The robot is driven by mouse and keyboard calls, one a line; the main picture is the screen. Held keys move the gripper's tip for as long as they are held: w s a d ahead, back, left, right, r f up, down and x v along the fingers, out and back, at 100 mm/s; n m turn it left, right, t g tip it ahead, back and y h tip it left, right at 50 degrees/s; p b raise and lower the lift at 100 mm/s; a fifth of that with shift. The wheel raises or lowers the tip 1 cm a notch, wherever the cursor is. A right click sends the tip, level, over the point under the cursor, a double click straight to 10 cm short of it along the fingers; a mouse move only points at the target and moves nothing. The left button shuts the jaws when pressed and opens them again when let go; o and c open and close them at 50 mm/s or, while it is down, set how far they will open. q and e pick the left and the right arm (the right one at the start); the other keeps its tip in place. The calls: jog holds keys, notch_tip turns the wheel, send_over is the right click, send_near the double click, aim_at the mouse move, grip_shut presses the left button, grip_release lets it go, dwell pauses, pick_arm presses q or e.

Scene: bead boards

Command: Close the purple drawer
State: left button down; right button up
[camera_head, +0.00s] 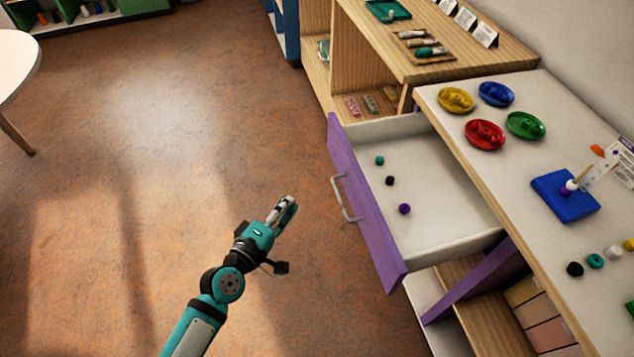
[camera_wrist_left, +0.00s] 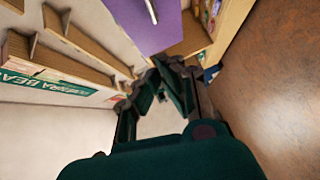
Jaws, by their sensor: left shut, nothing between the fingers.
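The purple drawer (camera_head: 365,210) is pulled out from under the white-topped table, its purple front facing left and a pale metal handle (camera_head: 346,199) on it. Inside lie a teal bead (camera_head: 380,160), a black bead (camera_head: 390,181) and a purple bead (camera_head: 404,208). My left gripper (camera_head: 289,203) is shut and empty, left of the drawer front and apart from the handle. A purple panel with a handle, apparently the drawer front (camera_wrist_left: 145,25), shows at the top of the left wrist view, beyond the shut fingers (camera_wrist_left: 160,75). My right gripper is not in view.
The white tabletop (camera_head: 540,150) holds coloured dishes (camera_head: 485,134), a blue base (camera_head: 565,197) with a rod, and several beads. A wooden shelf unit (camera_head: 440,72) stands behind the drawer. The brown floor left of the drawer is open, with a round white table (camera_head: 12,62) far left.

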pick_arm(q)
jog(key=w+d+f, duration=0.2)
jog(key=w+d, duration=0.4)
jog(key=w, duration=0.1)
jog(key=shift+w+d, duration=0.35)
jog(key=shift+d, duration=0.05)
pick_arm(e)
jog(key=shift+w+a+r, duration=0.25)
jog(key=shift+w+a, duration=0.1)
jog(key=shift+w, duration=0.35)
pick_arm(q)
jog(key=shift+w, duration=0.15)
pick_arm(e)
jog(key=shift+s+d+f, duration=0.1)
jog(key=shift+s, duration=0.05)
